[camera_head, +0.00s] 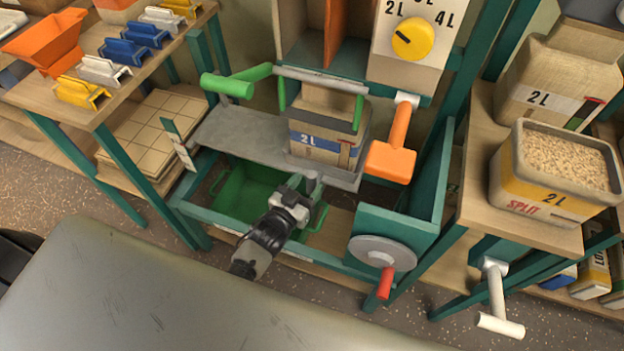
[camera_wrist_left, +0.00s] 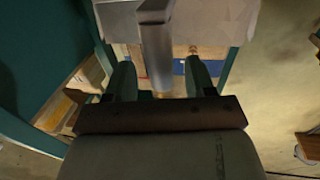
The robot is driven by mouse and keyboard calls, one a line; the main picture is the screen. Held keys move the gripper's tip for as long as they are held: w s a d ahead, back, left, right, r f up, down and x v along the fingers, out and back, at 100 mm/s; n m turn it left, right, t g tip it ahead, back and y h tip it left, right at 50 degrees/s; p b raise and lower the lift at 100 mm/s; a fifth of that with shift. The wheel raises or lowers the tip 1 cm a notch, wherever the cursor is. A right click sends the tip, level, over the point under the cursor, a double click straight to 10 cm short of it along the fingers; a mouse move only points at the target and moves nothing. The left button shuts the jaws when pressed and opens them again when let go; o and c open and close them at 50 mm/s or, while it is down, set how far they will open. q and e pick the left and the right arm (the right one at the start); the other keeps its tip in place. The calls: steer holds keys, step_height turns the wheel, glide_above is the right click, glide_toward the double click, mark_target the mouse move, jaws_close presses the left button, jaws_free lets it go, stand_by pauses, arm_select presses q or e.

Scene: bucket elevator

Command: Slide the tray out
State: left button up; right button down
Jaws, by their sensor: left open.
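The grey metal tray (camera_head: 238,135) is a flat plate in the teal stand. A tan box marked 2L (camera_head: 318,150) stands on its right part. A short grey handle (camera_head: 313,181) sticks out from the tray's front edge. My left gripper (camera_head: 299,196) is right at this handle. In the left wrist view, its two dark fingers (camera_wrist_left: 160,72) are apart, with the grey handle bar (camera_wrist_left: 157,45) between them. I cannot tell whether a finger touches it. My right gripper is not in view.
A green bin (camera_head: 245,190) sits below the tray. An orange-handled lever (camera_head: 392,160) hangs at its right, above a disc with a red handle (camera_head: 383,255). A green handle (camera_head: 228,85) juts out at upper left. A grain-filled container (camera_head: 555,170) stands at right.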

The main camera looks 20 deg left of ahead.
arm_select(q)
steer(key=shift+x, duration=1.2)
jaws_close()
